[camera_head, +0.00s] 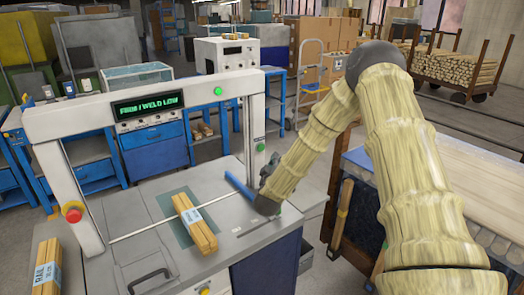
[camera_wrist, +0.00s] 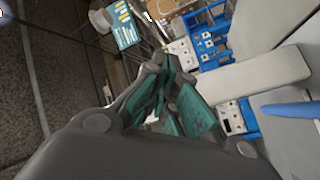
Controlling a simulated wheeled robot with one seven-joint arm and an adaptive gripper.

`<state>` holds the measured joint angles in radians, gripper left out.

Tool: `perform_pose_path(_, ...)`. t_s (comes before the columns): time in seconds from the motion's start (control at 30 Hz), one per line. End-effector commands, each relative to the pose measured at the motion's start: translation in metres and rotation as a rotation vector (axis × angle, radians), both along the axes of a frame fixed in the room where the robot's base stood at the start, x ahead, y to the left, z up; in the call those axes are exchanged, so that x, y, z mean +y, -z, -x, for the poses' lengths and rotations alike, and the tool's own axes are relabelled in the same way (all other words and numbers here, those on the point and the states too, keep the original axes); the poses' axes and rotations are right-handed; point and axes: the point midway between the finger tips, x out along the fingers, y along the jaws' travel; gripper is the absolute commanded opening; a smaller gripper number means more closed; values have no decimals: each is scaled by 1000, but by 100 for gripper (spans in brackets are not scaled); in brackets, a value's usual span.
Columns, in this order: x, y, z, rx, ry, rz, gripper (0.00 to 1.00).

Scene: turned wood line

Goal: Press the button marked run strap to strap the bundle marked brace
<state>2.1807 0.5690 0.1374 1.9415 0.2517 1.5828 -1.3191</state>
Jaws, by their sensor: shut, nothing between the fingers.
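The strapping machine's grey arch (camera_head: 150,97) stands over its table, with a display (camera_head: 148,104) reading "FIRM / WELD LOW". A bundle of wooden sticks (camera_head: 197,224) lies under the arch on a green mat, with a pale label too small to read. A strap line runs across the table beside it. A green button (camera_head: 260,147) sits on the right post; no marking is legible. My gripper (camera_head: 269,172) is beside that post, below the button. Its teal-padded fingers also show in the wrist view (camera_wrist: 170,105), shut and empty.
A red knob (camera_head: 73,212) is on the left post, and a green light (camera_head: 218,91) on the crossbar. Another bundle labelled RAIL (camera_head: 47,270) lies at the left. A roller table (camera_head: 470,200) is to the right.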

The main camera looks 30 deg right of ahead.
Motion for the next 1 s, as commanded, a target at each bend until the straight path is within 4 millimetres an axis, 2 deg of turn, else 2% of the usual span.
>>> perform_pose_path(0.4,4,1,-42,1,-1,2,0)
perform_pose_path(0.63,4,1,-51,2,0,0,0)
perform_pose_path(1.0,4,0,-51,2,0,0,0)
